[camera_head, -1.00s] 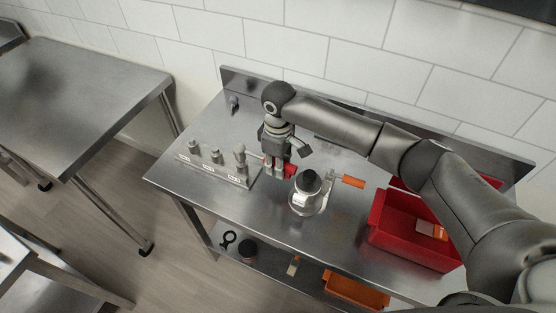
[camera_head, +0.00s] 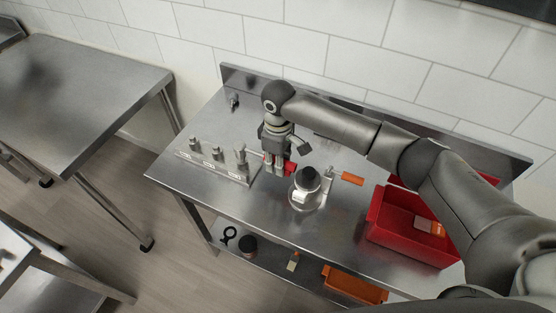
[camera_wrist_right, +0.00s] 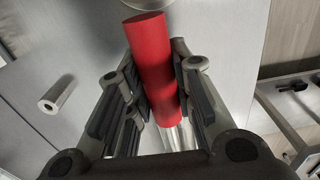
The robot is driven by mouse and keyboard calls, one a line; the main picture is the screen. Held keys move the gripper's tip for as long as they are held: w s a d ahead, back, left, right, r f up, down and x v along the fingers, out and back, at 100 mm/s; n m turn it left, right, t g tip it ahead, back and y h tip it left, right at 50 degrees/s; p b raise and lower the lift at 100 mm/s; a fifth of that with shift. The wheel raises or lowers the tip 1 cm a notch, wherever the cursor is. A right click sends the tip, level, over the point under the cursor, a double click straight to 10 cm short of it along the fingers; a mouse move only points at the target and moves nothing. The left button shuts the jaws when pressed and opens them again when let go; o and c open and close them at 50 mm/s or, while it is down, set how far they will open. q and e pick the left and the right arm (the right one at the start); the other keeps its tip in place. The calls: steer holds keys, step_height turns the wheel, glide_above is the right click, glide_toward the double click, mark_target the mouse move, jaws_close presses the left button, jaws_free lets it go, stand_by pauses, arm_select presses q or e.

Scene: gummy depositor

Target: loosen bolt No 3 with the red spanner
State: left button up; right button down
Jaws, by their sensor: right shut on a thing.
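The red spanner's handle (camera_wrist_right: 152,62) is between the fingers of my right gripper (camera_head: 277,168), which is shut on it. The spanner's metal shaft (camera_wrist_right: 178,136) runs down past the fingers in the wrist view. In the head view a bit of the red handle (camera_head: 290,168) shows beside the fingers. Several bolts stand upright in a row on a labelled metal block; the labels are too small to read. The rightmost bolt (camera_head: 242,157) is just left of my right gripper. I cannot tell whether the spanner's head is on it. My left gripper is out of view.
A red bin (camera_head: 385,228) is further right. The lower shelf holds an orange tray (camera_head: 352,287) and small items. The table's left back is mostly clear.

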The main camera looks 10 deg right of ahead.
steer(key=shift+f, duration=0.2)
steer(key=shift+f+b, duration=0.4)
steer(key=shift+f, duration=0.35)
steer(key=shift+w+d+n, duration=0.3)
steer(key=shift+w+n, duration=0.25)
steer(key=shift+w+d+n, duration=0.3)
steer(key=shift+w+n, duration=0.25)
steer(key=shift+w+d+n, duration=0.3)
steer(key=shift+w+n, duration=0.65)
steer(key=shift+n, duration=0.05)
steer(key=shift+w+d+r+n, duration=0.1)
steer(key=shift+w+d+n, duration=0.1)
steer(key=shift+w+n, duration=2)
steer(key=shift+w, duration=0.05)
